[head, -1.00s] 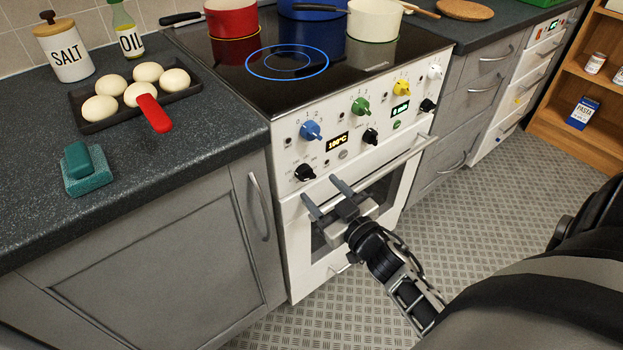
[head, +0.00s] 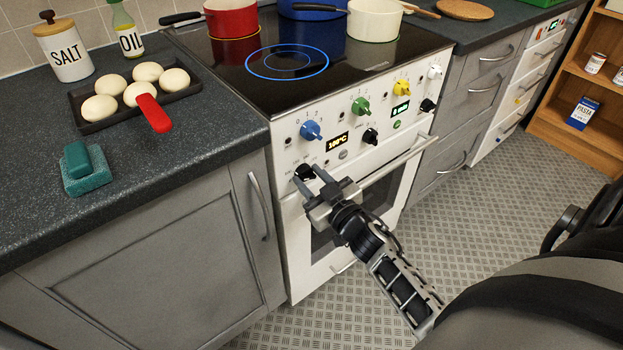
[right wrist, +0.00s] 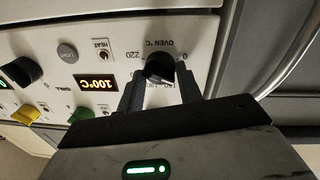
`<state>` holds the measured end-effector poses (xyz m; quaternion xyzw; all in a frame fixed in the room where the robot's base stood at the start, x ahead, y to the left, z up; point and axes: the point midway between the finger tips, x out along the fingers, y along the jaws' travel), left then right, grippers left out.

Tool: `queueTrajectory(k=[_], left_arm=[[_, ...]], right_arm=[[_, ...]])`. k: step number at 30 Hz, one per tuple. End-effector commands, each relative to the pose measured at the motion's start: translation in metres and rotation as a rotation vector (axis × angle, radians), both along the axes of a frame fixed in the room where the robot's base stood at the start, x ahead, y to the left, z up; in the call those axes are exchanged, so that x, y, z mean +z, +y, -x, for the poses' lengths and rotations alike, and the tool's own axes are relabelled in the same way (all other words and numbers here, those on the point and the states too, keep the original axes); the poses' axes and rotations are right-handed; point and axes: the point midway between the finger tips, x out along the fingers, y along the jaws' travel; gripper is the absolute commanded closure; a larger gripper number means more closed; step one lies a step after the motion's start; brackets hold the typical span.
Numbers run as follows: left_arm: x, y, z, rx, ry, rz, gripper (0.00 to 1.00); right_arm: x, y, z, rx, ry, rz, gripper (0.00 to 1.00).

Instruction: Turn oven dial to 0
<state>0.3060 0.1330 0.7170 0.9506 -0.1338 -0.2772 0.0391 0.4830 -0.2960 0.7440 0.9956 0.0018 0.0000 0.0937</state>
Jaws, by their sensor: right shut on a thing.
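The oven dial (head: 305,171) is a black knob at the lower left of the white oven's front panel. In the right wrist view the dial (right wrist: 160,67) sits under upside-down "OVEN °C" lettering, with "220" beside it. Its pointer direction is hard to tell. My right gripper (head: 308,177) is at the dial, with one grey finger on each side of it. The fingers of the right gripper (right wrist: 159,88) are shut on the knob and partly hide the scale. My left gripper is not in view.
A lit display (head: 337,142) reads 100°C, clearer in the right wrist view (right wrist: 97,84). A blue knob (head: 311,130) sits above the dial. The oven handle (head: 385,165) runs just below the panel. Pots stand on the hob (head: 285,88). The floor (head: 455,215) in front is clear.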

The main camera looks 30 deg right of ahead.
Motion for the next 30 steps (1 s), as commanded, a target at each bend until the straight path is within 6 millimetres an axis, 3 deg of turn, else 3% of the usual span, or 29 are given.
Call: queueTrajectory(k=[11,30], left_arm=[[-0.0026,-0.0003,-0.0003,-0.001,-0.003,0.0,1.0],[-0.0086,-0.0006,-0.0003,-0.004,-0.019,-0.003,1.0]], right_arm=[[-0.0012,0.0011,0.0003,0.001,-0.01,0.121,0.87],[-0.0039,0.0022,0.0006,0.002,-0.05,0.63,0.87]])
